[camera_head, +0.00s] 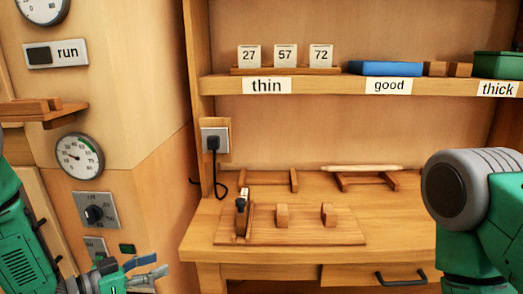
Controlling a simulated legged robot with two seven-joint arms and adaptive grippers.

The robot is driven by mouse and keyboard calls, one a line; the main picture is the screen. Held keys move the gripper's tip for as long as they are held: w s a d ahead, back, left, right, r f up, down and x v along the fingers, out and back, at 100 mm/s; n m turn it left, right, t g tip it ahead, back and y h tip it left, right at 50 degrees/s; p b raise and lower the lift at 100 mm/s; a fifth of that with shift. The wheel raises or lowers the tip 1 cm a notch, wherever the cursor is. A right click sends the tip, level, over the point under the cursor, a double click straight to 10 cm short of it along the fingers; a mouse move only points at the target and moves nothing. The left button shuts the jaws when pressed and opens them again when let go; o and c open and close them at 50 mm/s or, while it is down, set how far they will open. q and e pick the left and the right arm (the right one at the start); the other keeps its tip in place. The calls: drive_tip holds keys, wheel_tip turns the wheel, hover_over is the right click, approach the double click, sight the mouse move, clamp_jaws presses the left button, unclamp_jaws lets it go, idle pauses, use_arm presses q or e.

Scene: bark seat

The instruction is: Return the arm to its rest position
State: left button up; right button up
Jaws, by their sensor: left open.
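My left arm, green with grey parts, comes in at the lower left. My left gripper (150,272) is low in the view, left of the wooden workbench (195,241), with its fingers apart and nothing seen between them. It is in front of the cabinet side, below the knob panel. My right arm, green with a large grey joint, fills the lower right. My right gripper is out of the frame.
A wooden board (342,232) with a small clamp-like fixture (242,216) and two blocks lies on the workbench. A shelf (330,84) above holds number cards, a blue box (387,69) and a green box (497,65). A gauge (80,156) and knob panel (95,209) are on the left wall.

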use_arm(q)
drive_tip(key=s+a+f+n+g+y, duration=0.35)
drive_tip(key=s+f+n+y, duration=0.2)
drive_tip(key=s+f, duration=0.9)
drive_tip(key=s+a+f+g+y, duration=0.1)
drive_tip(key=s+f+g+y, duration=0.1)
drive_tip(key=s, duration=0.8)
drive_tip(key=s+a+f+n+g+y, duration=0.1)
drive_tip(key=s+f+g+y, duration=0.2)
drive_tip(key=s, duration=0.6)
drive_tip(key=shift+s+g, duration=0.35)
drive_tip(key=shift+g, duration=0.6)
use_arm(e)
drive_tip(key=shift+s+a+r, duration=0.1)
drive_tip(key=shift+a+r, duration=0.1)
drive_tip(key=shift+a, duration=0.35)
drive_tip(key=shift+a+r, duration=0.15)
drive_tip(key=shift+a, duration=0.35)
